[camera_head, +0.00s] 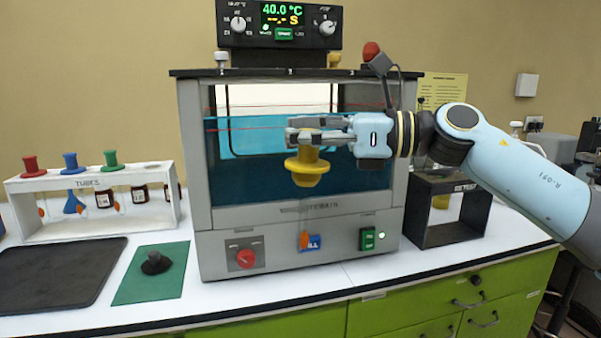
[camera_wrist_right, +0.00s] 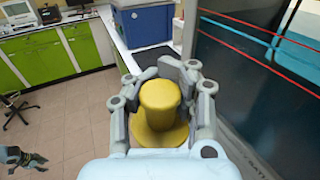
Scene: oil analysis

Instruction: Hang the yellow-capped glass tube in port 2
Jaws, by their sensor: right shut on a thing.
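My right gripper (camera_head: 302,134) comes in from the right in front of the glass-fronted bath (camera_head: 300,222) and is shut on a yellow flanged cap (camera_head: 307,170). The cap also shows between the fingers in the right wrist view (camera_wrist_right: 160,103). I cannot make out a glass tube below it against the blue liquid. On the bath's top stand a yellow cap (camera_head: 334,61), a pale cap (camera_head: 222,59) and a red knob (camera_head: 371,51); I cannot read port numbers. A small pale-blue part (camera_wrist_right: 22,158), perhaps my left gripper, shows in the wrist view, its jaws unclear.
A control box (camera_head: 279,24) reading 40.0 stands above the bath. A white rack (camera_head: 92,184) with red, blue and green stoppers is at left, with a black mat (camera_head: 50,277) and green mat (camera_head: 150,285). A black open box (camera_head: 449,233) with a yellow item stands at right.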

